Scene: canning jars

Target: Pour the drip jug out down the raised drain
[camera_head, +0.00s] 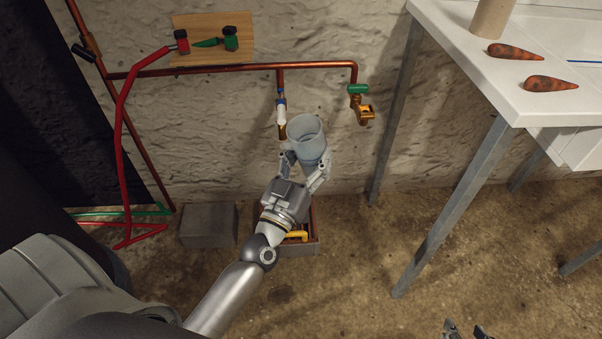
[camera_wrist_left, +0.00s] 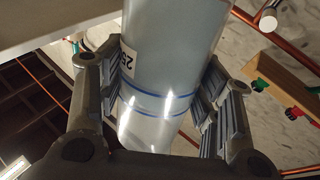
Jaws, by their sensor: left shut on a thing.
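The drip jug (camera_head: 306,133) is a clear, pale bluish cylinder with an open top, in the middle of the head view by the wall pipes. My left gripper (camera_head: 305,174) is shut on it from the near side, around its lower part. In the left wrist view the jug (camera_wrist_left: 172,45) fills the middle, with a number label and blue lines, between the pads. Below the gripper is a low box on the floor, seemingly the drain (camera_head: 314,232), with a yellow pipe; my wrist hides much of it. My right gripper (camera_head: 467,330) is at the bottom edge, its tips apart, mostly cut off.
A copper pipe with a white-blue fitting (camera_head: 281,112) and a green-handled tap (camera_head: 360,98) runs along the wall. A grey block (camera_head: 208,225) stands left of the drain. A white table (camera_head: 475,75) with carrot-like things is at right. Floor between is clear.

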